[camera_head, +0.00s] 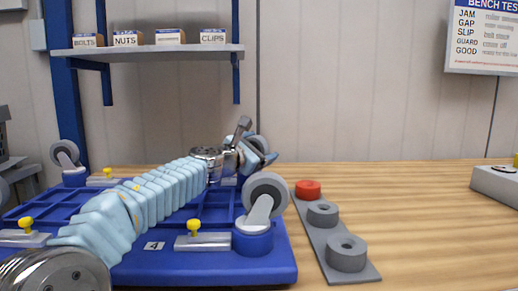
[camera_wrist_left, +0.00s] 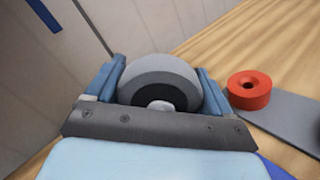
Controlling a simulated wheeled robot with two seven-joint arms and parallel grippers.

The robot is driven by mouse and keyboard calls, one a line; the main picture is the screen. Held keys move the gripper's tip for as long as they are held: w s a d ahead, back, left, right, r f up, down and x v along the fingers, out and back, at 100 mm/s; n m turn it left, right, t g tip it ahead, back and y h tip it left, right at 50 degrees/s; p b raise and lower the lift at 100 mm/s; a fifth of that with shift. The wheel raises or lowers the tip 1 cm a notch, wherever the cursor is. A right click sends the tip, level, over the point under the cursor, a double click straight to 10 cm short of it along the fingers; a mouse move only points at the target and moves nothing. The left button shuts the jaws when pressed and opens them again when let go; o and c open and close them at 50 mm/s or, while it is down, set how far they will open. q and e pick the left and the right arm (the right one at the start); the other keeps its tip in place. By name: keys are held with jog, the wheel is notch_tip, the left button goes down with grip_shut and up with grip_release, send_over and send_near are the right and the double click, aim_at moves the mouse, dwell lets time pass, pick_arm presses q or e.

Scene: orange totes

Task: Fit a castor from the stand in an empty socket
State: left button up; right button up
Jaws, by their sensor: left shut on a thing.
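My left gripper (camera_head: 257,152) reaches over the blue frame (camera_head: 190,268) to its far right corner. It is shut on a grey castor, whose wheel (camera_wrist_left: 160,80) shows between the fingers in the left wrist view. The castor's lower end is hidden, so I cannot tell whether it sits in a socket. Another castor (camera_head: 264,196) stands in the near right socket, by the label 4. A castor (camera_head: 65,154) stands at the far left corner. The grey stand (camera_head: 318,244) has a red holder (camera_head: 308,188) and two grey holders (camera_head: 346,252), all without castors.
Metal latches with yellow knobs (camera_head: 194,226) lie by the corners of the frame. A shelf (camera_head: 150,52) with labelled boxes hangs behind. A grey device (camera_head: 497,184) sits at the right edge. The wooden bench (camera_head: 430,230) is clear between stand and device.

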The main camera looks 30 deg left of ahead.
pick_arm(q)
jog(key=shift+f, duration=0.25)
dwell(0.6)
jog(key=o, duration=1.3)
jog(key=shift+f, duration=0.1)
jog(key=s, duration=1.2)
jog(key=shift+s+a, duration=0.35)
jog(key=shift+s, duration=0.6)
